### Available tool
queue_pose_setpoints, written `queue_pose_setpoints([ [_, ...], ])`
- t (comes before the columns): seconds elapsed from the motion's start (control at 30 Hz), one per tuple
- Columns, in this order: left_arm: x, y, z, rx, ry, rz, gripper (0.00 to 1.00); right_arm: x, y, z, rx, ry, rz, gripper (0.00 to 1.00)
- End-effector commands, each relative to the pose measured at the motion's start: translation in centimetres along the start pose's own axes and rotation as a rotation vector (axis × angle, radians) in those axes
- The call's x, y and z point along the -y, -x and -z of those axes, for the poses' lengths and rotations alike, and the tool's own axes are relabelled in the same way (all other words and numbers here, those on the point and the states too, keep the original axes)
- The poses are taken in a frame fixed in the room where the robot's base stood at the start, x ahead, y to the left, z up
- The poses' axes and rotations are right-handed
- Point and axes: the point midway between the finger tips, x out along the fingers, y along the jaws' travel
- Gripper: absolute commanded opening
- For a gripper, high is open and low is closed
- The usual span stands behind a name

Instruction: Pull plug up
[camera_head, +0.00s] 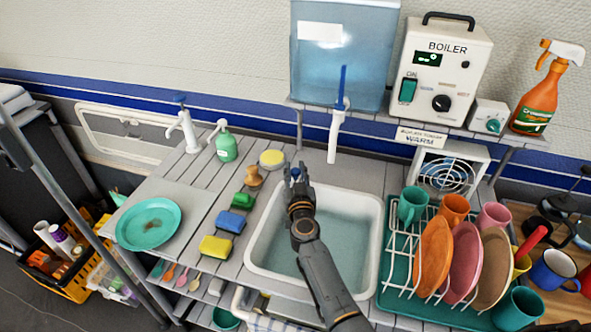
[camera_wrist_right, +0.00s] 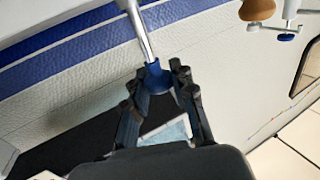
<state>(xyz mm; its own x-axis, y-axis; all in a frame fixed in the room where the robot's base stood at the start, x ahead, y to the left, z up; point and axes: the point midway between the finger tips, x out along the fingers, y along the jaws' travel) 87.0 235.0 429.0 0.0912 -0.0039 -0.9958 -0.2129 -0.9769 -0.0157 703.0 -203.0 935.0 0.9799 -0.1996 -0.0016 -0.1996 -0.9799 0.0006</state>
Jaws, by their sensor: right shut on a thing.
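The white sink (camera_head: 376,215) is filled with water, and its floor is hidden from clear sight. My right gripper (camera_head: 296,172) is at the sink's back left rim, its arm reaching over the basin. In the right wrist view my right gripper (camera_wrist_right: 160,85) is shut on a blue knob (camera_wrist_right: 158,78) on a thin grey rod (camera_wrist_right: 143,35), which looks like the plug's pull. In the head view a little of the blue shows between the fingers. The lower end of the plug is not visible. My left gripper is not in view.
A white tap (camera_head: 336,130) with a blue lever stands behind the sink. A dish rack (camera_head: 400,262) with plates and mugs is on the right. Sponges, a brush (camera_head: 254,177) and a teal plate (camera_head: 148,224) are on the left. A boiler (camera_head: 443,65) stands on the shelf above.

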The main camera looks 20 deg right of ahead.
Motion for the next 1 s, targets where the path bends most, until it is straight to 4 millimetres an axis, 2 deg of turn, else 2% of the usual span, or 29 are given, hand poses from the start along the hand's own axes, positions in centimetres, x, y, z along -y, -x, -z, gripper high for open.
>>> queue_pose_setpoints([
  [0.03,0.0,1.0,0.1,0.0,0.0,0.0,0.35,0.0,0.0,0.9,-0.001,0.001,0.0,0.0],
  [0.1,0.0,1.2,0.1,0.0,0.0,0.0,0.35,0.0,0.0,1.1,-0.001,0.001,0.0,0.0],
  [0.43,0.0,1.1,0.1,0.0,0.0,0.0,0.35,0.0,0.0,0.9,-0.001,0.0,0.0,0.0],
  [0.47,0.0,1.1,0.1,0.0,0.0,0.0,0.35,0.0,0.0,0.9,-0.001,0.0,0.0,0.27],
  [0.57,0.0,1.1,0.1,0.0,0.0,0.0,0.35,0.0,0.0,0.9,-0.001,0.0,0.0,0.47],
  [0.87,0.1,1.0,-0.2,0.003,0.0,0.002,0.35,0.0,0.0,0.8,-0.001,-0.001,0.0,0.48],
  [1.0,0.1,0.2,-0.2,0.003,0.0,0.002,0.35,0.0,0.0,0.1,-0.001,-0.002,0.0,0.48],
])
